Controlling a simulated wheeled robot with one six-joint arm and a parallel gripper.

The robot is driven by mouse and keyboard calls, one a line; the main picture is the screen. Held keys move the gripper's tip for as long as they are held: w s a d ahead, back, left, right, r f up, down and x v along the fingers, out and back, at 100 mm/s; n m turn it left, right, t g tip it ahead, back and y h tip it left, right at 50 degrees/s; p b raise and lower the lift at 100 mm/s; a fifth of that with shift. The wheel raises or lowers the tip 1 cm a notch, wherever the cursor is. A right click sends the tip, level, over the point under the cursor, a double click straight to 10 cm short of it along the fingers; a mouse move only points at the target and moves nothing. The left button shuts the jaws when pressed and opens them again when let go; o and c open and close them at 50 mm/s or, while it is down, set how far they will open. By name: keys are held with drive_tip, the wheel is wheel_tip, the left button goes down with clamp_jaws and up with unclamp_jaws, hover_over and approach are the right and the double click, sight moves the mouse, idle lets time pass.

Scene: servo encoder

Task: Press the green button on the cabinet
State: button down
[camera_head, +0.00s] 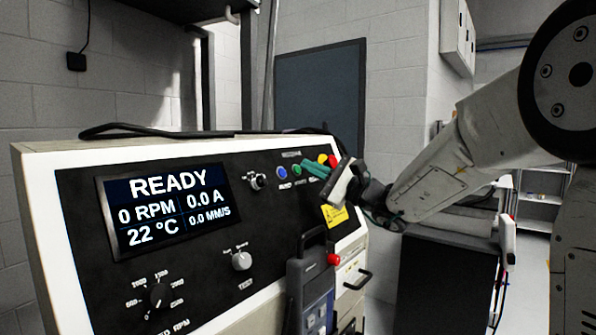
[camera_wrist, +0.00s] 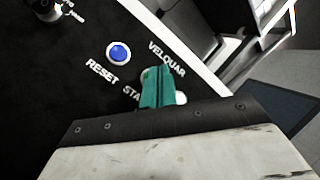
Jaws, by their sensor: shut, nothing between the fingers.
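The cabinet (camera_head: 250,140) has a black sloped front panel with a row of small buttons at its upper right. A small green button (camera_head: 296,170) shows right of the blue one, beside the tips of my gripper (camera_head: 305,167). My gripper has teal fingers, shut and empty, pointing at the panel. In the wrist view my gripper (camera_wrist: 154,71) covers the spot by the partly hidden "STA..." label, and the green button is mostly or fully hidden there. I cannot tell whether the fingertips touch it.
A blue button (camera_head: 281,172) marked RESET (camera_wrist: 118,54) sits left of the fingers. Red (camera_head: 332,160) and yellow (camera_head: 322,158) parts show just behind them. The display (camera_head: 165,208) reads READY, 0 RPM. A handheld device (camera_head: 312,290) is at the panel's lower right.

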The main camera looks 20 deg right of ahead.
idle(0.4)
drive_tip(key=shift+w+a+f, duration=0.2)
drive_tip(key=shift+w+a, duration=0.05)
drive_tip(key=shift+w, duration=0.1)
idle(0.5)
drive_tip(key=shift+s+d+r, duration=0.2)
drive_tip(key=shift+s+d, duration=0.05)
drive_tip(key=shift+s, duration=0.1)
idle(0.3)
drive_tip(key=s+d+r, duration=0.2)
drive_tip(key=s+d, duration=0.1)
drive_tip(key=s, duration=0.1)
drive_tip(key=shift+s+r, duration=0.2)
drive_tip(key=shift+r, duration=0.1)
idle(0.6)
